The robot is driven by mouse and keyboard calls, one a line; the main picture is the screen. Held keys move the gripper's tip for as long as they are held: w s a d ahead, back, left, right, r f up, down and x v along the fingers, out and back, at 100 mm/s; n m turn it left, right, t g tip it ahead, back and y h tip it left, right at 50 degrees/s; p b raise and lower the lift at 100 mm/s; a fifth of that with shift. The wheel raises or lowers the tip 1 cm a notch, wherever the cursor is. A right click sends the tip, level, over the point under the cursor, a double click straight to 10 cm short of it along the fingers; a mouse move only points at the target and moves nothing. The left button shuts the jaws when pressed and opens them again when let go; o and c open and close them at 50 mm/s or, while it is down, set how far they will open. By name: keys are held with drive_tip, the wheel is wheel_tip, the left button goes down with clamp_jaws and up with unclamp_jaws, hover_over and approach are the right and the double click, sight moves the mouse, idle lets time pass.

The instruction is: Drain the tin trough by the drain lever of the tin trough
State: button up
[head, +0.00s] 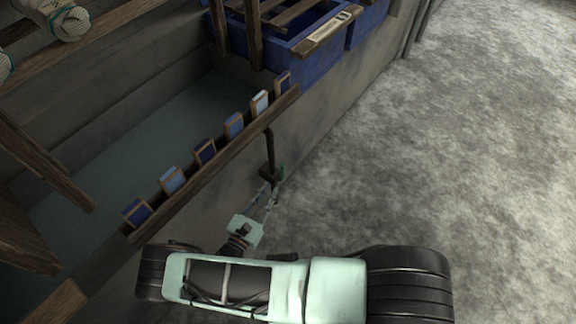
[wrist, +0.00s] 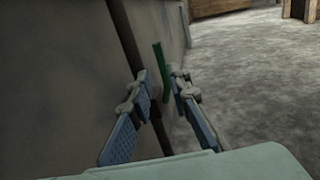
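A long grey trough (head: 215,95), which looks like the tin trough, holds dull grey-green liquid in the head view. A dark upright rod (head: 269,150) with a wider foot stands against its outer wall and looks like the drain lever. A small green piece (head: 282,172) shows beside the foot. In the wrist view a green strip (wrist: 160,66) shows just beyond my fingertips, close to the wall. My gripper (head: 269,194) is at the rod's lower end; in the wrist view my gripper (wrist: 159,84) has its fingers apart with nothing clearly held. Contact cannot be told.
A wooden rail (head: 215,160) with several blue swatches runs along the trough's near rim, above my gripper. Blue vats (head: 290,45) stand at the back. Wooden beams (head: 45,160) cross at the left. The grey floor (head: 450,150) at the right is clear.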

sight(282, 171)
drive_tip(key=b+x, duration=0.1)
drive_tip(key=x, duration=0.9)
drive_tip(key=shift+w+d+b, duration=0.1)
drive_tip(key=shift+w+b, duration=0.1)
drive_tip(key=shift+b, duration=0.1)
clamp_jaws()
